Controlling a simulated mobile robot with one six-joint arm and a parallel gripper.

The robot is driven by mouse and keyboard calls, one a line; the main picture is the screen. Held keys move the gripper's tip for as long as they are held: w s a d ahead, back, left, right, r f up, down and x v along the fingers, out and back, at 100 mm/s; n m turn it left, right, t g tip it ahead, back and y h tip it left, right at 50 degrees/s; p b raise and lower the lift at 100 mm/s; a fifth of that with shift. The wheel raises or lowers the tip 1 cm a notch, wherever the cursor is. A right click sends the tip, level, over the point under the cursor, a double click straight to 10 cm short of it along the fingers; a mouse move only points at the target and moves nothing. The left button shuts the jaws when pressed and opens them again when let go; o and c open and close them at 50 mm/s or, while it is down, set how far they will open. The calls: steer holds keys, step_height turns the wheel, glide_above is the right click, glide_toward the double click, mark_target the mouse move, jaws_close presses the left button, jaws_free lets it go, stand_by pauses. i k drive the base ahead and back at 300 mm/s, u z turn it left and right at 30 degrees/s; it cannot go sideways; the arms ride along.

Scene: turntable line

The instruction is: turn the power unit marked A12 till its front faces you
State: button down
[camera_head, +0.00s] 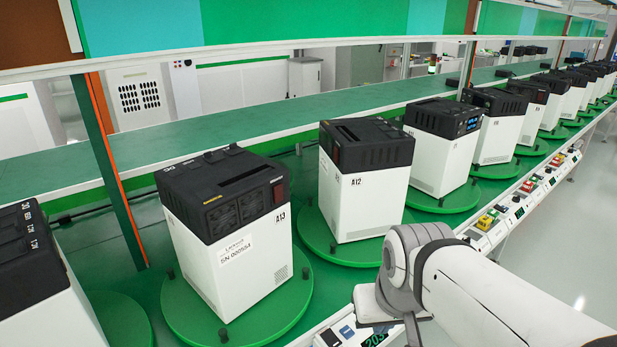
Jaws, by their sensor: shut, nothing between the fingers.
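The power unit marked A12 (372,205) stands upright on its round green turntable (320,243), in the middle of the picture. It has a white body and a black top. Its label is on the broad side turned toward the lower right, near that side's left edge. A red part shows near the left corner of its black top. No lit display shows on the sides I can see. My arm is at the lower right, its grey joint in front of and below the A12 turntable. My gripper is not visible in this picture.
The A13 unit (245,270), with a serial label, stands to the left on its turntable (180,310). Beyond A12, a unit with a blue display (450,150) and several others recede. Small control boxes (490,228) line the front rail. The grey floor at right is clear.

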mark_target(314, 229)
steer(key=z, duration=0.05)
steer(key=i, duration=0.95)
steer(key=u, duration=0.1)
